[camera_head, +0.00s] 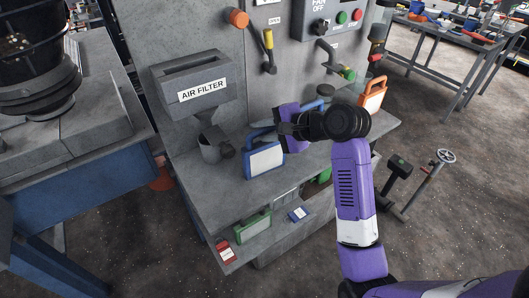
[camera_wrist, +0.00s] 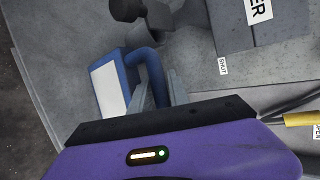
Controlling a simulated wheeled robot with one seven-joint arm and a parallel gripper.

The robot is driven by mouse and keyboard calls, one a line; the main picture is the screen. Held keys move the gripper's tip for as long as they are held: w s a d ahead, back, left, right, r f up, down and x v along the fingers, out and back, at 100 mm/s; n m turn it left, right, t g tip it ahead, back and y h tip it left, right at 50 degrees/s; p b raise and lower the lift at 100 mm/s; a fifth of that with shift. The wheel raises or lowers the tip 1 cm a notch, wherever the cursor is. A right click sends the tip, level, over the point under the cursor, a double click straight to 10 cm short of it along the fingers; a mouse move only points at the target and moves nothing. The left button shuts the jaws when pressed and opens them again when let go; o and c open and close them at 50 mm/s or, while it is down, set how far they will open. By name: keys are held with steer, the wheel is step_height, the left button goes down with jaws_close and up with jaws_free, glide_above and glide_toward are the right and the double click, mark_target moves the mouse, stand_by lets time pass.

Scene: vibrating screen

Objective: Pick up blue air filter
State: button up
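The blue air filter (camera_head: 265,161) stands upright on the grey bench ledge, its white panel facing out and a blue loop handle on top. In the wrist view the filter (camera_wrist: 108,85) is left of centre, its handle curving towards my fingers. My gripper (camera_head: 277,129) is at the handle, reaching in from the right. In the wrist view my gripper (camera_wrist: 160,88) shows two grey fingers apart, with part of the handle between them. I cannot tell whether either finger touches it. The handle's near end is hidden by the gripper body.
The grey air filter housing (camera_head: 193,85) is on the panel, with a grey spout and cup (camera_head: 212,148) left of the filter. An orange-framed filter (camera_head: 372,95) stands at right. Green (camera_head: 253,228), red (camera_head: 226,250) and blue (camera_head: 298,214) items lie on the lower shelf.

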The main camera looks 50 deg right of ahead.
steer(key=shift+w+f, duration=0.25)
steer(key=shift+w, duration=0.15)
jaws_close()
stand_by(1.2)
